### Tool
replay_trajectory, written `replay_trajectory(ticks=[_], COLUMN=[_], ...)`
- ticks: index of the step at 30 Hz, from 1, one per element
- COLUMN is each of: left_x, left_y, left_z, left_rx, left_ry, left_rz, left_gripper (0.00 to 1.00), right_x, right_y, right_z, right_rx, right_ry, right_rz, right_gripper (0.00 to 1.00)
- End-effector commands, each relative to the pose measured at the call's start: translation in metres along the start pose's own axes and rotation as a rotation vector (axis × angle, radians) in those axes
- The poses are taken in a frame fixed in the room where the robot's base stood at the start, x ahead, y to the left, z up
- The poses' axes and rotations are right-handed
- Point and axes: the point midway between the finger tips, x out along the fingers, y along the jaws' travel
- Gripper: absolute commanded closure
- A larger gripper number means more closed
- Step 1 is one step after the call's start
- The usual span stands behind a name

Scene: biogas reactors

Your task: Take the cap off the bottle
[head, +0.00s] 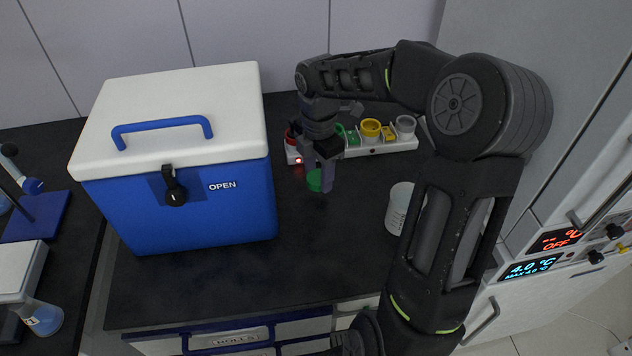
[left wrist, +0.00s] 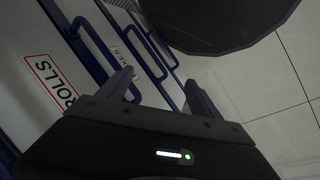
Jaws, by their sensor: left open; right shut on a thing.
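My right gripper (head: 322,170) points down over the black bench, shut on a small green thing (head: 314,181) that looks like a cap. The fingers hide part of it, and I cannot tell whether a bottle is joined to it. No bottle shows clearly on the bench near it. My left gripper (left wrist: 160,95) shows in the left wrist view, with its two fingers apart and nothing between them, near drawer fronts.
A blue cool box (head: 200,205) with a white lid stands left of my right gripper. Behind it, a white rack (head: 378,148) holds coloured cups. A white beaker (head: 397,208) stands at right. A flask (head: 42,318) is far left. The front bench middle is clear.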

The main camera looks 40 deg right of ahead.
Motion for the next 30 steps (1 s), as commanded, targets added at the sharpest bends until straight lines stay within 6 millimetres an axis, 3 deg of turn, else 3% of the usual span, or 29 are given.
replay_trajectory(ticks=[9,18,30], left_x=[0.0,-0.002,0.0], left_y=[0.0,0.001,0.0], left_z=[0.0,0.0,0.0], left_rx=[0.0,0.0,0.0], left_ry=[0.0,0.0,0.0], left_rz=[0.0,0.0,0.0], left_gripper=[0.26,0.26,0.26], right_x=[0.003,0.037,0.043], right_y=[0.0,0.0,0.0], right_z=[0.0,0.0,0.0], right_rx=[0.0,0.0,-0.001], right_ry=[0.0,0.0,0.0], right_rz=[0.0,-0.001,0.0], right_gripper=[1.0,1.0,1.0])
